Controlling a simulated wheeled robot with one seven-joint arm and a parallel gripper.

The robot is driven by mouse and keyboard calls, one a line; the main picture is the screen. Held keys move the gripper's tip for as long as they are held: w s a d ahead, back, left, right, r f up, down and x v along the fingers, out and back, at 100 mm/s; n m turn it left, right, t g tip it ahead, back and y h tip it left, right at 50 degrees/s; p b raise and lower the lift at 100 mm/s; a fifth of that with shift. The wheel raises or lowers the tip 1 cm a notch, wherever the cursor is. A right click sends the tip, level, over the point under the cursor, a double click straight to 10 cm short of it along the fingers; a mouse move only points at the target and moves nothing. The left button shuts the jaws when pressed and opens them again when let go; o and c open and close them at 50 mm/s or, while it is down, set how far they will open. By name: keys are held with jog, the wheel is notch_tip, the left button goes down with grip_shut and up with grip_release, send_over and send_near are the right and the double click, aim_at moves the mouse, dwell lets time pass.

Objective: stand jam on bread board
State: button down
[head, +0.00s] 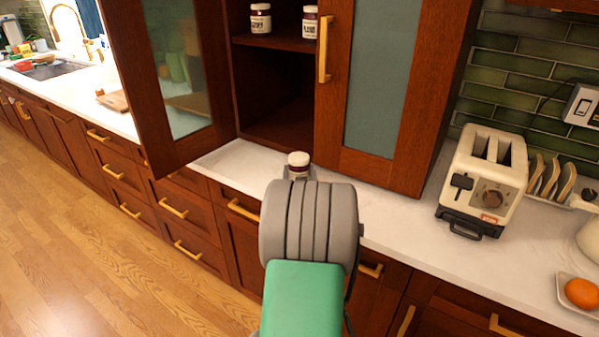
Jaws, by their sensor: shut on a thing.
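A jam jar (298,160) with a dark lid and pale label shows just beyond my wrist. My gripper (298,175) is shut on it. The fingers and the lower part of the jar are mostly hidden by my arm. I cannot tell whether the jar touches the counter. A wooden board (118,102), which looks like the bread board, lies on the counter at the left, well away from my gripper. The open cabinet door partly covers it, and a small brown thing is at its left end.
The left cabinet door (165,75) stands open between jar and board. Two more jars (260,18) (310,22) stand on the cabinet shelf. A toaster (485,175), a rack and an orange (582,293) are at right. The white counter (400,215) is clear before the toaster.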

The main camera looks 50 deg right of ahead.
jog(key=shift+c, duration=2.1)
grip_release()
jog(key=shift+f, duration=0.1)
